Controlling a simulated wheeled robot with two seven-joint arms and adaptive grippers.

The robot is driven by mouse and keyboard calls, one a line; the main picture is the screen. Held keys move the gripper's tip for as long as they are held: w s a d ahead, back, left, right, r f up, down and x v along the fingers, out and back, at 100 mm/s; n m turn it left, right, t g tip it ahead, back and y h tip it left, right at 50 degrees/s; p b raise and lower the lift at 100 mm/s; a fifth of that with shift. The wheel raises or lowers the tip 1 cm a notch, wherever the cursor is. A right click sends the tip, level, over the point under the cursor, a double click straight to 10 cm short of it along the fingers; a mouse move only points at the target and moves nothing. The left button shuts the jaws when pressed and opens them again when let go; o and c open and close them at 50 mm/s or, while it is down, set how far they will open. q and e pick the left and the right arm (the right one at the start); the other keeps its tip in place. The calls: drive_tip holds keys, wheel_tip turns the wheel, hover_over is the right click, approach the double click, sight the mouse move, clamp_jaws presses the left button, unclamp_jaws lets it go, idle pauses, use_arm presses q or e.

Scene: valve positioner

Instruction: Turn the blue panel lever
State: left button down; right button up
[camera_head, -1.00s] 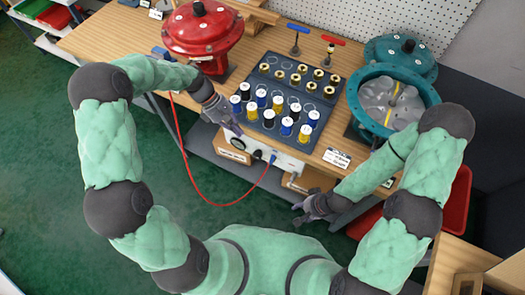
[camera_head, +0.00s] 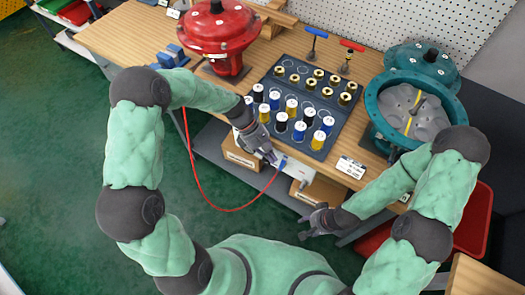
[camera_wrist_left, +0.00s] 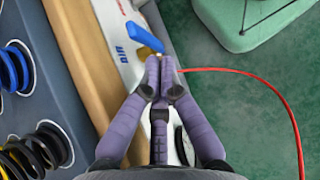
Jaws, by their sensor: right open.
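The blue panel lever (camera_wrist_left: 145,37) is on the pale front panel marked "AIR" (camera_wrist_left: 122,52), just beyond my left fingertips in the left wrist view. In the head view the lever (camera_head: 281,161) shows as a small blue piece beside my left gripper (camera_head: 271,159). In the wrist view the fingers of the left gripper (camera_wrist_left: 160,68) are together at the tips, close to the lever's brass-coloured base. I cannot tell if they touch it. The lever's blue handle is outside the fingers. My right gripper (camera_head: 312,222) is open and empty, off the bench's front edge.
A red hose (camera_head: 199,187) loops from near the lever over the floor side. A dark tray (camera_head: 335,128) of spools and brass rings lies behind the panel. A red actuator (camera_head: 216,32) stands left, a teal housing (camera_head: 372,100) right. A label card (camera_head: 351,167) lies nearby.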

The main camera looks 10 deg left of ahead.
use_arm(q)
drive_tip(key=shift+s+d, duration=0.1)
drive_tip(key=shift+d, duration=0.25)
drive_tip(key=shift+d+r+p, duration=0.1)
drive_tip(key=shift+d+p, duration=0.05)
drive_tip(key=shift+p, duration=0.45)
drive_tip(key=shift+y, duration=0.3)
